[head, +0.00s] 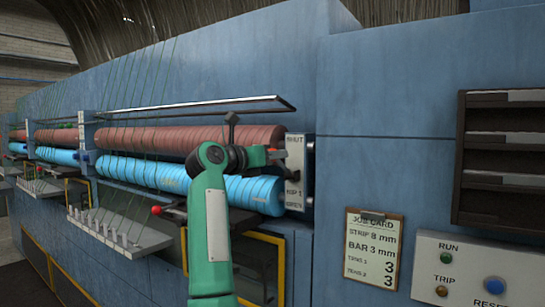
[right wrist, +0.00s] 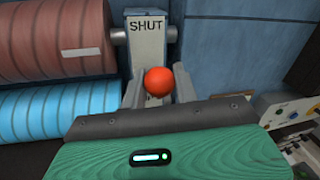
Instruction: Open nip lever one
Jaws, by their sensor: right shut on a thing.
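Nip lever one ends in a round red-orange knob (right wrist: 168,81), seen in the right wrist view just below the word SHUT on a grey plate (right wrist: 145,45). In the head view this plate (head: 295,165) stands at the right end of the rollers, marked SHUT at the top and NIP 1 and OPEN lower down. My right gripper (head: 276,156) is at the upper part of the plate, its fingers (right wrist: 160,88) on both sides of the knob and shut on it. The lever's shaft is mostly hidden. My left gripper is not in view.
A brown-red roller (head: 190,138) lies above a blue roller (head: 150,173), with thin green strands in front. Another red knob (head: 156,210) shows left of my arm. A job card (head: 371,248) and a button panel (head: 475,275) are at the right.

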